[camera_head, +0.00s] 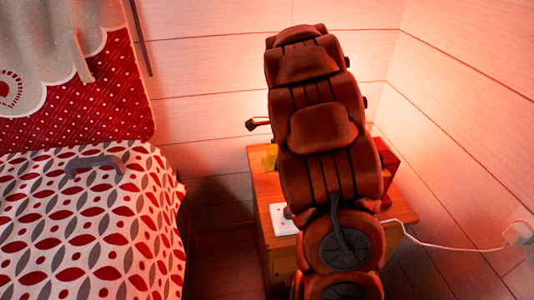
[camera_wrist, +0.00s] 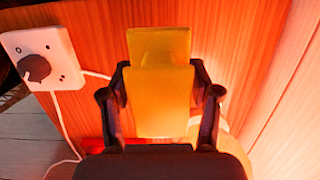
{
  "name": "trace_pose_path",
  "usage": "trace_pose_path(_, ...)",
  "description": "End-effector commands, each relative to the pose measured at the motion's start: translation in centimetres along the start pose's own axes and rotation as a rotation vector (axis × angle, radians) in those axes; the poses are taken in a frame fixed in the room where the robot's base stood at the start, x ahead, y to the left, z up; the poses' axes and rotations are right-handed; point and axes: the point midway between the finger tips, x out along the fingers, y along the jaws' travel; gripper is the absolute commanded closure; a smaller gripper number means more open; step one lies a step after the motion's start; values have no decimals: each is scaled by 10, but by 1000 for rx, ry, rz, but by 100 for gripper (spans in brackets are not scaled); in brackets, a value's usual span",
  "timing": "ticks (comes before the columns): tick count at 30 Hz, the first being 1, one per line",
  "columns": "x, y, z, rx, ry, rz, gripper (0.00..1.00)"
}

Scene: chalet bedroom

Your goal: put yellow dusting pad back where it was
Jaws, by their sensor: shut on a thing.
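The yellow dusting pad (camera_wrist: 160,102) is a block between the two dark fingers of my gripper (camera_wrist: 161,95) in the wrist view. The fingers press on its left and right sides. A second yellow face (camera_wrist: 159,45) shows just beyond it; I cannot tell whether it is part of the same pad. In the head view a bit of yellow (camera_head: 270,157) shows at the left of my arm, over the wooden nightstand (camera_head: 262,190). My arm hides the gripper there and most of the nightstand top. I cannot tell whether the pad touches the wood.
A white box with a dark knob (camera_wrist: 38,62) sits on the nightstand, also in the head view (camera_head: 283,219). A red object (camera_head: 388,165) stands at the right. A white cord (camera_head: 440,246) runs to the right wall. The bed (camera_head: 90,230), with a grey curved object (camera_head: 95,162), is at left.

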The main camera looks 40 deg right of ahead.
Motion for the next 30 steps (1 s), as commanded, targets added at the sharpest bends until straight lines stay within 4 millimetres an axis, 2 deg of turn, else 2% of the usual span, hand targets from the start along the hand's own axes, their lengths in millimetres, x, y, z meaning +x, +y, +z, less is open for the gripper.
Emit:
trace_pose_path(6,5,-31,2,-1,-1,-2,66)
trace_pose_path(18,8,-77,5,-1,0,-3,66)
trace_pose_path(26,11,-86,7,-2,-1,2,66)
trace_pose_path(30,23,-86,5,-1,-1,3,66)
